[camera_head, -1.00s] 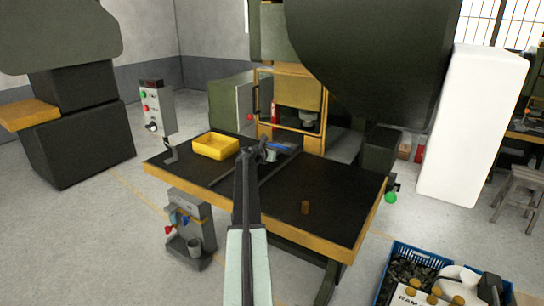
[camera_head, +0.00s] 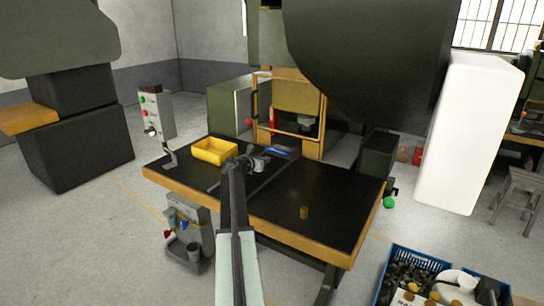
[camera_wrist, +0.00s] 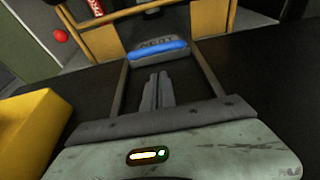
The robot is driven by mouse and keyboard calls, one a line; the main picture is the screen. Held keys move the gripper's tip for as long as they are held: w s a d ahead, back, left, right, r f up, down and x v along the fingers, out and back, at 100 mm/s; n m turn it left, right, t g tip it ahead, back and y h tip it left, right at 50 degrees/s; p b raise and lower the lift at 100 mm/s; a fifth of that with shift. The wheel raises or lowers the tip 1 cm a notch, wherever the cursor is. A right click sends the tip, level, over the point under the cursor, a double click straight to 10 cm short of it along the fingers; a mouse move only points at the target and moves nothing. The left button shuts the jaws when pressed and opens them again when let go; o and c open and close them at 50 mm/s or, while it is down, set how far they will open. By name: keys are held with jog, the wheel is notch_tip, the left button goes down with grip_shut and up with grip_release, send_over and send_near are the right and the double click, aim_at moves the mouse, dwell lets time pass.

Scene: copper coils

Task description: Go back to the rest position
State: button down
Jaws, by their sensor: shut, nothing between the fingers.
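My gripper (camera_head: 262,160) is over the far left part of the black table, to the right of the yellow tray. In the wrist view its two grey fingers (camera_wrist: 158,92) lie side by side, closed and with nothing held between them. A small copper-brown coil (camera_head: 303,212) stands on the right part of the table, well away from my gripper. A blue bar (camera_head: 277,151) lies beyond the gripper, near the press. It also shows in the wrist view (camera_wrist: 160,51), straight ahead of the fingertips and apart from them.
The yellow tray (camera_head: 214,150) is close on the gripper's left. The press with its yellow frame (camera_head: 297,100) stands behind the table. A control box (camera_head: 151,113) rises at the left corner. A blue crate (camera_head: 420,262) is at lower right. The table's right part is mostly clear.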

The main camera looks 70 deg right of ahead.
jog(key=p+v, duration=0.1)
jog(key=v, duration=0.5)
